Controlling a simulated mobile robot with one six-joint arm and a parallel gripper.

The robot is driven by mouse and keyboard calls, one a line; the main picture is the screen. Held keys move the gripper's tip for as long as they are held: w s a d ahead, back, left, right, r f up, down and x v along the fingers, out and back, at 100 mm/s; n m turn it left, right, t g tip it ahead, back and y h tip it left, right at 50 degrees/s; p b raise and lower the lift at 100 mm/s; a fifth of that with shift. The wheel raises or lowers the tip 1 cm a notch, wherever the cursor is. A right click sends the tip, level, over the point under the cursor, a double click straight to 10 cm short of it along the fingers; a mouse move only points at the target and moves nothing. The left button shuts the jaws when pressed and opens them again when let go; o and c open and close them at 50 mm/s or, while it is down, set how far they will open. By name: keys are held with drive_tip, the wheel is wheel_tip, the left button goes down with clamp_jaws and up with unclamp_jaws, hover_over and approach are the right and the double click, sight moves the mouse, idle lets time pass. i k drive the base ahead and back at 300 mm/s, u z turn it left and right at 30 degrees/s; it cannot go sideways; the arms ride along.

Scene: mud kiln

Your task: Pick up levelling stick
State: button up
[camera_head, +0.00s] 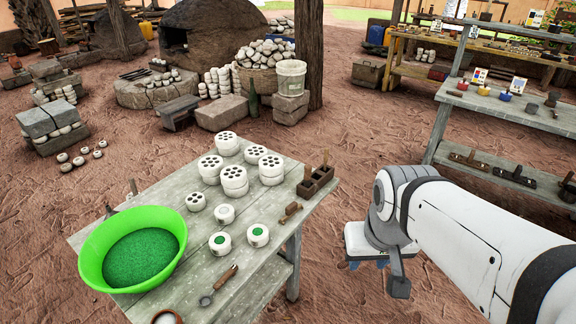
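A small brown wooden piece (290,212) lies near the right edge of the grey wooden table (325,198); it may be the levelling stick, but it is too small to be sure. A dark wooden box (313,186) at the table's right corner holds upright wooden-handled pieces, one of which could also be a stick. My gripper (375,272) hangs to the right of the table, apart from it and from these pieces. It is seen from behind the arm, and its fingers are not clear.
On the table stand a green basin (92,262) of green grains, stacked white pierced discs (234,178), green-filled cups (220,243) and a spoon (218,285). Shelves (444,118) stand at right. Open earth floor (370,150) lies between the table and the shelves.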

sight(293, 208)
drive_tip(key=z, duration=0.05)
drive_tip(key=i, duration=1)
drive_tip(key=u, duration=0.05)
